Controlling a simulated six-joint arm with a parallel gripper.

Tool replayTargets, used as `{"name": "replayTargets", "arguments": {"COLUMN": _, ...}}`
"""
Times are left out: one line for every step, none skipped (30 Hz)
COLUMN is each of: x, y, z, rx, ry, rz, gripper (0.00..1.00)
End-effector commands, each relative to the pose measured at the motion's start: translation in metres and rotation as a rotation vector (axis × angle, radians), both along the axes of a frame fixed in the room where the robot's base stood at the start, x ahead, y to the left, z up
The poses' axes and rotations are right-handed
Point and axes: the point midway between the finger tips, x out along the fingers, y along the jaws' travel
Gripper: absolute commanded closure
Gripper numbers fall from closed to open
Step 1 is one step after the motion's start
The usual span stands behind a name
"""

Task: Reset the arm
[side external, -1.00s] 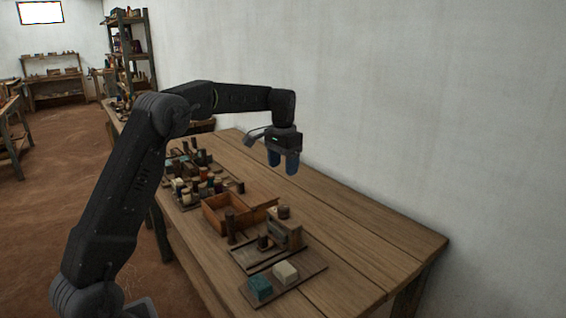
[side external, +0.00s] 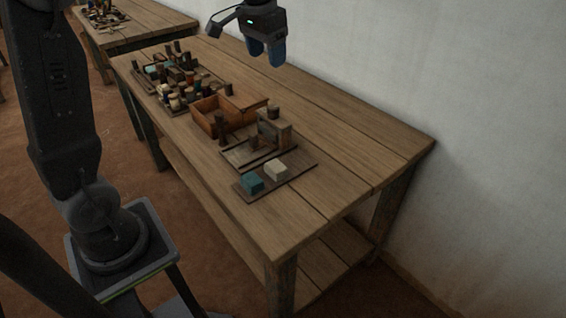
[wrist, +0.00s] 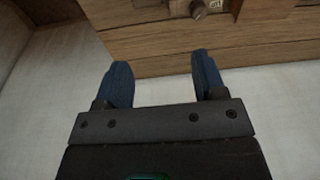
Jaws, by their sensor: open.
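My gripper (side external: 266,50) hangs in the air above the back part of the wooden table (side external: 340,125), near the wall. Its blue fingers are apart and point down in the side external view. In the wrist view my gripper (wrist: 158,82) shows both blue fingers spread, with nothing between them. Part of the table edge and the pale wall lie beyond the fingers there. The upper part of my arm is out of the side external frame.
An open wooden box (side external: 211,115), a teal block (side external: 251,183) and a cream block (side external: 276,170) are on the table. Several small spools and blocks (side external: 178,88) stand at the left. The table's right end is clear. The white wall (side external: 450,60) runs behind.

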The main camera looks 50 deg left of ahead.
Motion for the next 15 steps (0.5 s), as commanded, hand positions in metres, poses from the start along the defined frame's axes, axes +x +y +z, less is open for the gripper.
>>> {"name": "replayTargets", "arguments": {"x": -0.019, "y": -0.015, "z": 0.008, "rx": 0.005, "ry": -0.030, "rz": -0.011, "gripper": 0.36}}
{"name": "replayTargets", "arguments": {"x": -0.030, "y": -0.023, "z": 0.010, "rx": 0.007, "ry": -0.045, "rz": -0.012, "gripper": 0.36}}
{"name": "replayTargets", "arguments": {"x": -0.044, "y": -0.033, "z": 0.012, "rx": 0.009, "ry": -0.067, "rz": -0.018, "gripper": 0.36}}
{"name": "replayTargets", "arguments": {"x": -0.055, "y": -0.039, "z": 0.013, "rx": 0.009, "ry": -0.083, "rz": -0.020, "gripper": 0.36}}
{"name": "replayTargets", "arguments": {"x": -0.065, "y": -0.046, "z": 0.013, "rx": 0.010, "ry": -0.100, "rz": -0.023, "gripper": 0.36}}
{"name": "replayTargets", "arguments": {"x": -0.080, "y": -0.055, "z": 0.013, "rx": 0.010, "ry": -0.122, "rz": -0.028, "gripper": 0.36}}
{"name": "replayTargets", "arguments": {"x": -0.091, "y": -0.061, "z": 0.012, "rx": 0.010, "ry": -0.137, "rz": -0.031, "gripper": 0.36}}
{"name": "replayTargets", "arguments": {"x": -0.102, "y": -0.066, "z": 0.010, "rx": 0.009, "ry": -0.154, "rz": -0.034, "gripper": 0.36}}
{"name": "replayTargets", "arguments": {"x": -0.117, "y": -0.074, "z": 0.007, "rx": 0.008, "ry": -0.175, "rz": -0.038, "gripper": 0.36}}
{"name": "replayTargets", "arguments": {"x": -0.128, "y": -0.079, "z": 0.005, "rx": 0.006, "ry": -0.192, "rz": -0.042, "gripper": 0.36}}
{"name": "replayTargets", "arguments": {"x": -0.139, "y": -0.083, "z": 0.002, "rx": 0.005, "ry": -0.207, "rz": -0.044, "gripper": 0.36}}
{"name": "replayTargets", "arguments": {"x": -0.153, "y": -0.089, "z": -0.003, "rx": 0.002, "ry": -0.228, "rz": -0.049, "gripper": 0.36}}
{"name": "replayTargets", "arguments": {"x": -0.162, "y": -0.092, "z": -0.008, "rx": 0.000, "ry": -0.242, "rz": -0.051, "gripper": 0.36}}
{"name": "replayTargets", "arguments": {"x": -0.171, "y": -0.096, "z": -0.012, "rx": -0.003, "ry": -0.254, "rz": -0.053, "gripper": 0.36}}
{"name": "replayTargets", "arguments": {"x": -0.182, "y": -0.099, "z": -0.017, "rx": -0.007, "ry": -0.272, "rz": -0.057, "gripper": 0.36}}
